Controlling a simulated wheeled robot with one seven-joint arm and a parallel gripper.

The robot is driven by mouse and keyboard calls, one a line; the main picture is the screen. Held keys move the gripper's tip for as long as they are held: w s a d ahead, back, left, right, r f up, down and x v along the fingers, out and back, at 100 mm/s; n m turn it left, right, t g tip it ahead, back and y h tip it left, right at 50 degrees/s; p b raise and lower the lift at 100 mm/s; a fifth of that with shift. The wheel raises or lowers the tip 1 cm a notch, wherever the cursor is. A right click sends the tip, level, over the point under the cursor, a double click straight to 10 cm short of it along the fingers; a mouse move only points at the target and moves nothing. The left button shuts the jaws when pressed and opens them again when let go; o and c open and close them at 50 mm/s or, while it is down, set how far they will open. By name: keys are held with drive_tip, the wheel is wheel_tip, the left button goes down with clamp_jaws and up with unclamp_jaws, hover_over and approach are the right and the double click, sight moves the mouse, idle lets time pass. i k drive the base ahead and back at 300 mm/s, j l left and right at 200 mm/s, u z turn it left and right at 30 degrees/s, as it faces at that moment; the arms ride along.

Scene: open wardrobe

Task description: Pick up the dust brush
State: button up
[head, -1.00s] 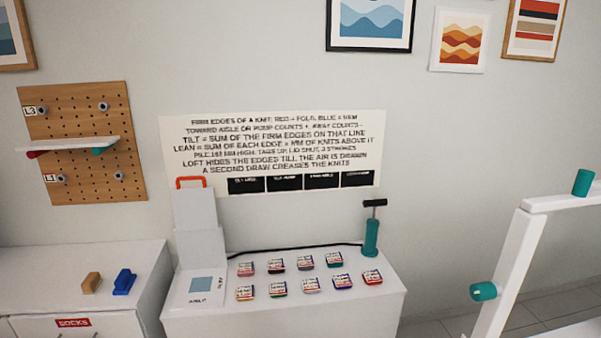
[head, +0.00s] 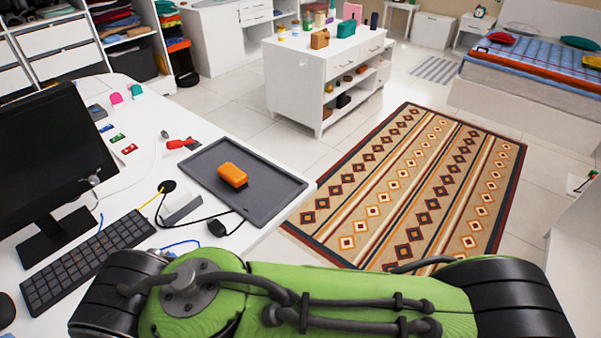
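An orange block-shaped thing (head: 232,175) with a dark underside lies on a dark grey tray (head: 270,200) on the white desk. It looks like a small brush, but I cannot make out bristles. My green and black arm crosses the bottom of the head view, in front of the desk and the rug. My gripper is outside the view, so its fingers and anything in them are hidden.
A monitor (head: 50,160), a keyboard (head: 85,262), cables and small coloured items crowd the desk (head: 140,185). A white island unit (head: 300,80) stands beyond. The patterned rug (head: 410,185) and nearby floor are clear. A bed (head: 535,75) is at far right.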

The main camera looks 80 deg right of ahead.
sight(230, 174)
drive_tip(key=z, duration=2.25)
drive_tip(key=u, duration=1)
drive_tip(key=k+l+u, duration=0.1)
drive_tip(key=l+u, duration=0.3)
drive_tip(key=k+l+u, duration=0.15)
drive_tip(key=l+u, duration=0.25)
drive_tip(key=k+l+u, duration=0.2)
drive_tip(key=l+u, duration=0.2)
drive_tip(key=k+l+u, duration=0.25)
drive_tip(key=u, duration=0.15)
drive_tip(key=l+u, duration=0.65)
drive_tip(key=l, duration=0.15)
drive_tip(key=k+l+u, duration=0.15)
drive_tip(key=l+u, duration=0.2)
drive_tip(key=k+l+u, duration=0.15)
drive_tip(key=l+u, duration=0.2)
